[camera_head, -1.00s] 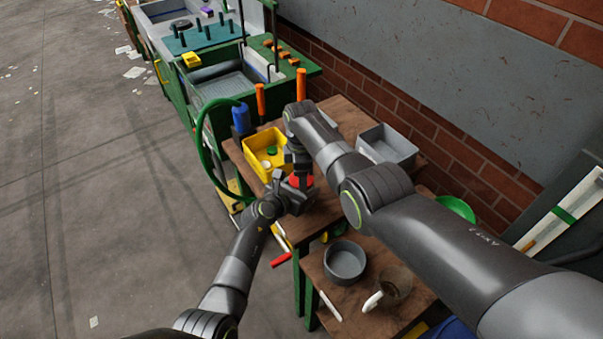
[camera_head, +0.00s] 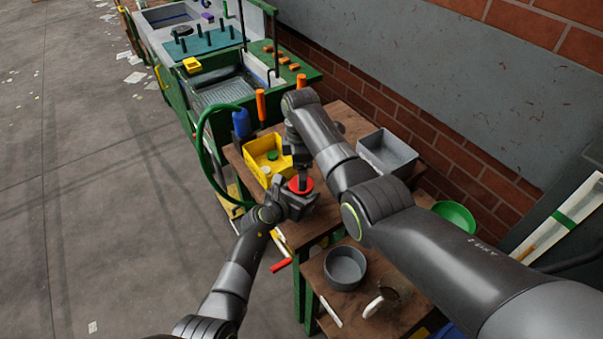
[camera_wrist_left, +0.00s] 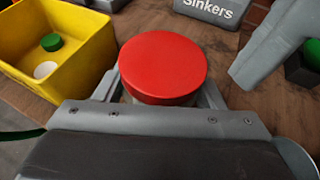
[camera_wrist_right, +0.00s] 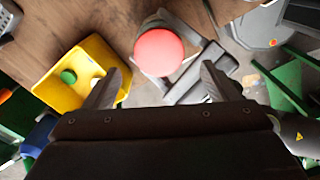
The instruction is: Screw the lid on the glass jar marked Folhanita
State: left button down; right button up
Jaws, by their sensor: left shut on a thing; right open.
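The red lid (camera_head: 301,184) sits on top of the glass jar, and it also shows in the left wrist view (camera_wrist_left: 163,68) and the right wrist view (camera_wrist_right: 159,52). The jar (camera_wrist_left: 127,97) is mostly hidden under the lid; its marking cannot be read. My left gripper (camera_head: 297,199) is shut around the jar below the lid, close to the wooden table. My right gripper (camera_wrist_right: 157,82) is open and empty above the lid, with its fingers apart and not touching it.
A yellow bin (camera_head: 257,157) with a green and a white lid stands beside the jar. A grey bin (camera_head: 386,155), labelled Sinkers in the left wrist view, is at the back right. A grey bowl (camera_head: 345,267) and a mug (camera_head: 390,301) stand on the lower table. A green bowl (camera_head: 455,214) is at right.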

jog(key=shift+o, duration=0.2)
jog(key=shift+w+d, duration=0.1)
jog(key=n, duration=0.2)
jog(key=r+n, duration=0.1)
jog(key=n, duration=0.1)
jog(key=shift+r, duration=0.2)
jog(key=n, duration=0.2)
jog(key=r+n, duration=0.1)
jog(key=n, duration=0.3)
jog(key=shift+r, duration=0.4)
jog(key=shift+f, duration=4)
jog(key=c, duration=1.1)
jog(key=shift+c, duration=0.2)
